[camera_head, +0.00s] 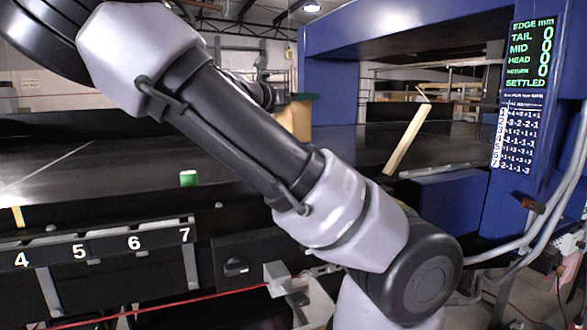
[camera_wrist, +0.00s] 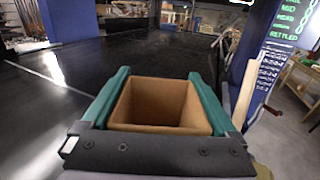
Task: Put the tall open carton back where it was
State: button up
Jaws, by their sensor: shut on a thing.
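The tall open carton (camera_wrist: 157,100) is tan-brown, with its open top facing the wrist camera and its inside looking empty. My gripper (camera_wrist: 158,76) is shut on it, with a teal finger along each of its left and right sides. In the head view the carton (camera_head: 298,118) shows over the far part of the black conveyor belt (camera_head: 70,165), partly hidden behind my arm. Its base is hidden there, so I cannot tell whether it touches the belt.
A blue frame (camera_head: 320,35) spans the belt, with a lit readout panel (camera_head: 530,60) on its right post. A pale wooden bar (camera_head: 407,140) leans near the belt's right side. The belt's left part is largely clear.

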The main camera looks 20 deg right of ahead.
aim_at(300, 115)
jog(key=f, duration=0.5)
jog(key=shift+w+d+f, duration=0.1)
jog(key=shift+w+f, duration=0.05)
jog(key=shift+w, duration=0.1)
jog(key=shift+f, duration=2.45)
jog(key=o, duration=1.4)
jog(key=shift+o, duration=0.2)
